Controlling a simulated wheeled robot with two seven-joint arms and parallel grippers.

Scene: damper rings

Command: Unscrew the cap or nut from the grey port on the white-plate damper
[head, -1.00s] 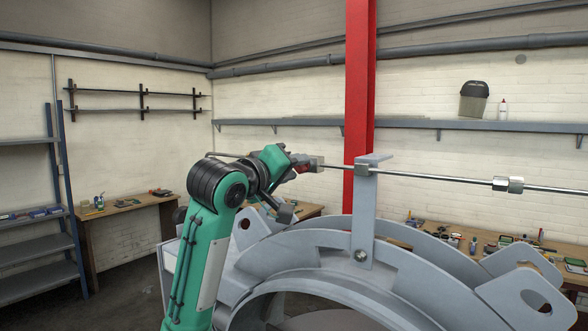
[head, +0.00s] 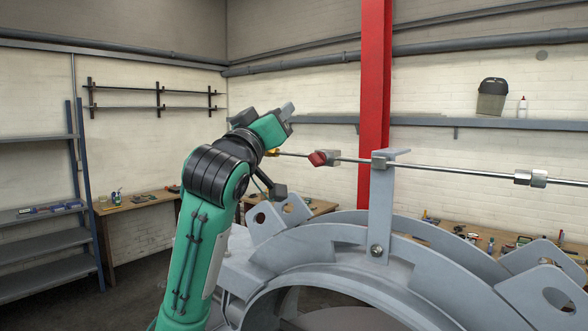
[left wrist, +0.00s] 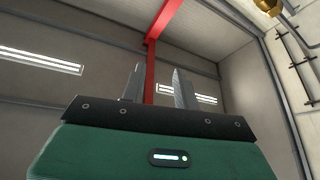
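The grey damper ring (head: 345,232) fills the lower right of the head view. An upright bracket (head: 381,205) on it carries a thin pipe (head: 440,168). Toward the pipe's left end is a grey fitting with a red face (head: 318,158). A small brass-coloured piece (head: 272,152) shows at the far left end, partly behind my arm. A brass piece (left wrist: 268,6) also shows at the top right of the left wrist view. My left gripper (left wrist: 156,78) is open and empty, raised above the pipe end and apart from it. No white plate or grey port is clearly identifiable.
A grey hex coupling (head: 530,178) sits on the pipe at right. A red column (head: 375,90) stands behind. Lugs with holes (head: 280,215) stick up from the ring. A shelf rack (head: 45,240) and workbench (head: 135,215) stand at left. The air above the pipe is clear.

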